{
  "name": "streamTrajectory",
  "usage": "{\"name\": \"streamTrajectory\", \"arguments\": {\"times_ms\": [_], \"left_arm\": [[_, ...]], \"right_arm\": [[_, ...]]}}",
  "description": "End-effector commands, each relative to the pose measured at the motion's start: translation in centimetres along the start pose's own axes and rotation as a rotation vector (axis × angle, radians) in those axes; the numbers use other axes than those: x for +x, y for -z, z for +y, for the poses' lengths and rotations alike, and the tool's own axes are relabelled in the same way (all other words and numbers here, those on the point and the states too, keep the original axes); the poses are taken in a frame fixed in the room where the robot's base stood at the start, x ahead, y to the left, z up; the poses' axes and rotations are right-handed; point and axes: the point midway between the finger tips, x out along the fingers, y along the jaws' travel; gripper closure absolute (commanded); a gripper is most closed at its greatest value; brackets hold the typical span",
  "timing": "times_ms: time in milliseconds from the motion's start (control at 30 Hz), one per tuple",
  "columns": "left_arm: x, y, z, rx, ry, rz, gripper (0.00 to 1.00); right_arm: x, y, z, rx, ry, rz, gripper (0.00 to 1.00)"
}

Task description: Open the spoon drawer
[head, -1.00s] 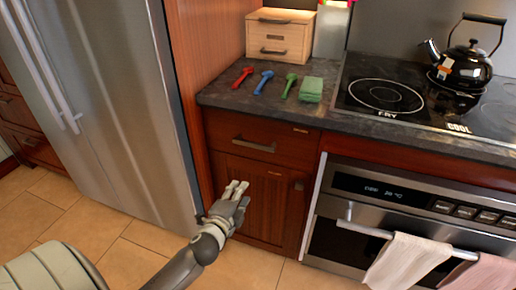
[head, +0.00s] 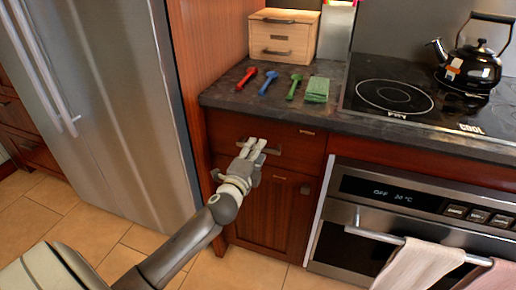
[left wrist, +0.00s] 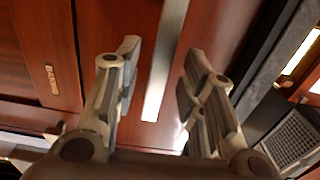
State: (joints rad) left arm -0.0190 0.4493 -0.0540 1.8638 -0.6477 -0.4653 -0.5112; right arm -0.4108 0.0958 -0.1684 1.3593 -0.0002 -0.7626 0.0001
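A dark red-brown drawer front (head: 225,128) sits under the counter, with a grey bar handle (head: 275,152). A small label (head: 306,132) near its top right is too small to read. My left gripper (head: 252,146) is in front of this handle and covers its middle part. In the left wrist view the handle (left wrist: 165,65) lies between the two spread fingers of the left gripper (left wrist: 158,85), with gaps on both sides. Contact is not visible. The drawer looks closed. My right gripper is not in view.
A cabinet door (head: 268,210) is below the drawer. A fridge (head: 120,100) stands left, an oven (head: 400,215) with towels right. On the counter are a small wooden drawer box (head: 284,38), red, blue and green spoons (head: 268,82), a green cloth (head: 317,90) and a kettle (head: 470,65).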

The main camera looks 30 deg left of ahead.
Motion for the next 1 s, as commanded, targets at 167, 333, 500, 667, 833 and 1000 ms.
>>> {"name": "streamTrajectory", "arguments": {"times_ms": [167,333,500,667,833,1000], "left_arm": [[1.7,0.0,0.0,-0.001,0.0,0.0,0.62],[2.2,0.0,0.1,-0.001,-0.001,0.0,0.62],[2.3,0.0,0.1,-0.001,-0.001,0.0,0.62],[2.3,0.0,0.1,-0.001,-0.001,0.0,0.74],[2.2,0.0,0.1,-0.001,-0.001,0.0,0.96],[2.2,0.0,0.1,-0.001,-0.001,0.0,1.0]], "right_arm": [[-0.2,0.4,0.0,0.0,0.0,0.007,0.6],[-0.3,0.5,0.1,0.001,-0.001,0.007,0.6],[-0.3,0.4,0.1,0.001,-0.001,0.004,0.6],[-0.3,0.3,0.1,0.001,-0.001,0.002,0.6],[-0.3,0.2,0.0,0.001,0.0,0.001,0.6],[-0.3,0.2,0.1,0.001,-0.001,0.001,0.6]]}}
